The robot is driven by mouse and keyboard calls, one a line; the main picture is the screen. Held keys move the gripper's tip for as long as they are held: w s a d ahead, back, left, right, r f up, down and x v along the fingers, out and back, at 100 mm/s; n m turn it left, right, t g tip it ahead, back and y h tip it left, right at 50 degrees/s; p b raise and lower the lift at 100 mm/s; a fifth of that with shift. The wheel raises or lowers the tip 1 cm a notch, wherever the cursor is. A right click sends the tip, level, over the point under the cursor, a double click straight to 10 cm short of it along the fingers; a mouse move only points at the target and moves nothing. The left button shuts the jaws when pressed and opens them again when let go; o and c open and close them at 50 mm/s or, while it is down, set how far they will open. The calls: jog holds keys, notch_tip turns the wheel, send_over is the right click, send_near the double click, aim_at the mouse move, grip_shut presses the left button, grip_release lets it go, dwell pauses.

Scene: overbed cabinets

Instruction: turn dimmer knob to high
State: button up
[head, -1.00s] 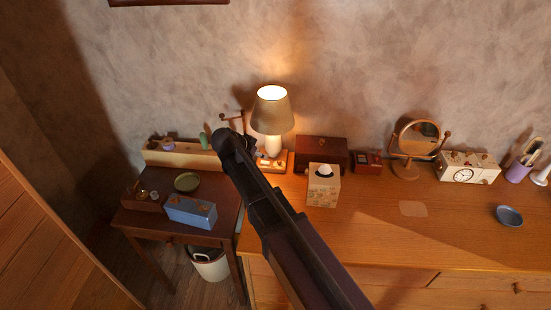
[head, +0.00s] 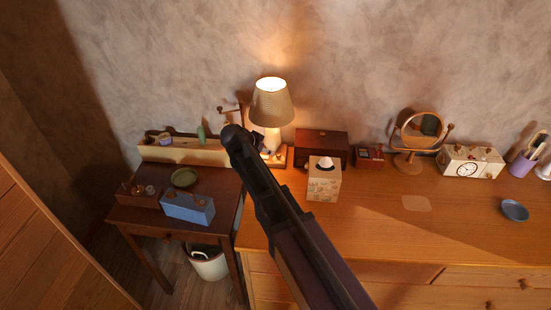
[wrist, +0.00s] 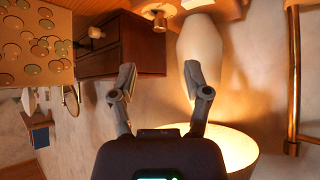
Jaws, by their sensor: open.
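The lit table lamp (head: 272,103) stands on a wooden base (head: 285,155) at the dresser's back left. In the wrist view the scene is upside down, with the lamp's pale body (wrist: 200,45) beyond the right finger and its glowing shade (wrist: 235,148) below. A brass knob (wrist: 160,20) shows on the lamp base side, ahead of the gap between my fingers; I take it for the dimmer, but its setting is not readable. My gripper (wrist: 160,72) is open and empty, apart from the knob. In the head view my arm hides part of the base and most of the gripper.
A dark wooden box (head: 322,146) and a tissue box (head: 324,180) stand right of the lamp. A round mirror (head: 418,135) and a clock box (head: 470,161) are farther right. A lower side table (head: 205,225) is at left.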

aim_at(278, 154)
jog(key=shift+b+x, duration=2.65)
jog(key=shift+x, duration=1.5)
grip_shut()
